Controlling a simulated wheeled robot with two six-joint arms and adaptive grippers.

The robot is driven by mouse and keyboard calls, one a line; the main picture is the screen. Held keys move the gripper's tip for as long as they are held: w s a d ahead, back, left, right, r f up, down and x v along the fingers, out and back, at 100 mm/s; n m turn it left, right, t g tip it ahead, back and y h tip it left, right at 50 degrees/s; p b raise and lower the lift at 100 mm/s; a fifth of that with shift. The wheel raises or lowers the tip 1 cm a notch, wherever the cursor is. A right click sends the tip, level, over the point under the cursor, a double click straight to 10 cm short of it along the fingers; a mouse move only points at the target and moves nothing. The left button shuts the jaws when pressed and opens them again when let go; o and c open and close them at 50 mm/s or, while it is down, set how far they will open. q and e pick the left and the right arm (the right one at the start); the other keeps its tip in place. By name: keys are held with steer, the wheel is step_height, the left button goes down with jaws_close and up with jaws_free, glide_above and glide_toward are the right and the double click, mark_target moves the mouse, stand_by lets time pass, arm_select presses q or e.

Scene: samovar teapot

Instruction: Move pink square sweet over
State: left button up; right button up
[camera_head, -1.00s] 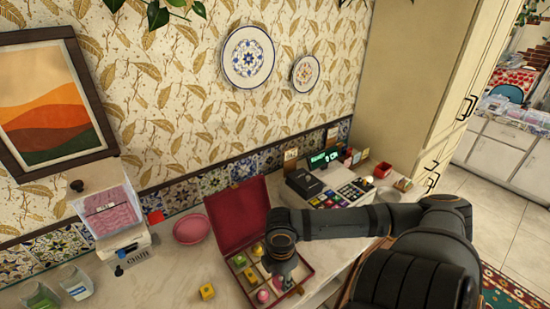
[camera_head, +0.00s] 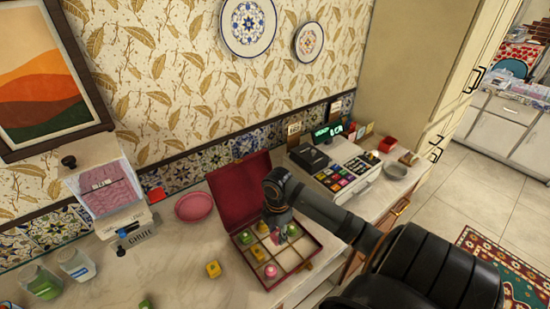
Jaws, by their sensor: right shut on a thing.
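My right gripper (camera_head: 283,233) points down over the far part of the open red sweet box (camera_head: 314,266). It is shut on a small pinkish thing, likely the pink square sweet (camera_head: 293,231), which is mostly hidden by the fingers. Whether the sweet touches the box floor I cannot tell. A pink round sweet (camera_head: 270,271) sits in a near compartment of the box. A green sweet (camera_head: 246,238) and a yellow sweet (camera_head: 258,252) sit in compartments at the left. My left gripper is not in view.
A yellow sweet (camera_head: 213,269) and a green one (camera_head: 145,303) lie on the marble counter. A pink plate (camera_head: 194,207) is left of the raised box lid (camera_head: 240,187). A cash register (camera_head: 350,172) stands to the right. Glass jars (camera_head: 78,267) stand at left.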

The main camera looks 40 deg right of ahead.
mark_target(275, 231)
steer(key=shift+w+d+f, duration=0.3)
steer(key=shift+w+f, duration=0.4)
steer(key=shift+f, duration=0.2)
steer(key=shift+w+d+f, duration=0.1)
steer(key=shift+w+f, duration=0.1)
steer(key=shift+f, duration=0.05)
step_height(275, 231, down, 3)
steer(key=shift+w+f+p, duration=0.1)
steer(key=shift+p, duration=0.6)
steer(key=shift+d+f, duration=0.1)
steer(key=shift+f, duration=0.2)
steer(key=o, duration=1)
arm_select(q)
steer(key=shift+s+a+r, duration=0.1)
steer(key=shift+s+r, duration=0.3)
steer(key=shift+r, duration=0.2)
arm_select(e)
steer(key=shift+r, duration=0.15)
arm_select(q)
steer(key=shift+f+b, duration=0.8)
steer(key=shift+b, duration=0.1)
arm_select(e)
step_height(275, 231, up, 12)
steer(key=shift+r, duration=0.1)
